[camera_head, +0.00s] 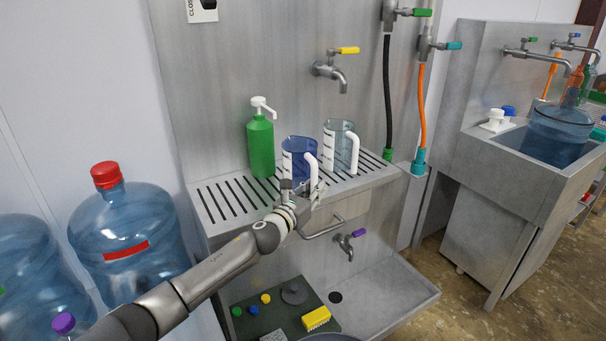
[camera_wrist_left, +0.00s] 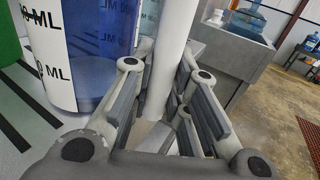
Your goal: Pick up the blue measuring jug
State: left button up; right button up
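The blue measuring jug (camera_head: 296,158) stands upright on the slatted steel shelf, its white handle (camera_head: 310,168) on the right side. In the left wrist view the jug (camera_wrist_left: 97,45) fills the upper left, with dark ML markings. Its handle (camera_wrist_left: 173,50) rises between the fingers of my left gripper (camera_wrist_left: 168,100). The fingers are apart, one on each side of the handle, and do not look closed on it. In the head view my left gripper (camera_head: 302,191) is at the shelf's front edge, just below the handle. My right gripper is not in view.
A clear measuring jug (camera_head: 341,146) stands close on the right, and a green pump bottle (camera_head: 261,146) on the left. A yellow-handled tap (camera_head: 330,70) is above the slatted shelf (camera_head: 225,205).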

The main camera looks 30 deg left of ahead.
aim_at(312, 181)
pick_arm(q)
grip_shut()
jog(key=shift+r, duration=0.1)
jog(key=shift+r, duration=0.45)
notch_tip(312, 181, up, 2)
jog(key=shift+r, duration=0.2)
jog(key=s+d+r, duration=0.1)
jog(key=r, duration=0.1)
jog(key=s+r+p, duration=0.1)
jog(key=s+d+r, duration=0.1)
jog(key=s+r, duration=0.1)
jog(key=shift+d+r+p, duration=0.3)
jog(key=shift+d+p, duration=0.05)
jog(key=s+d+r, duration=0.4)
jog(key=s+d, duration=0.1)
jog(key=s, duration=0.2)
jog(key=shift+s, duration=0.35)
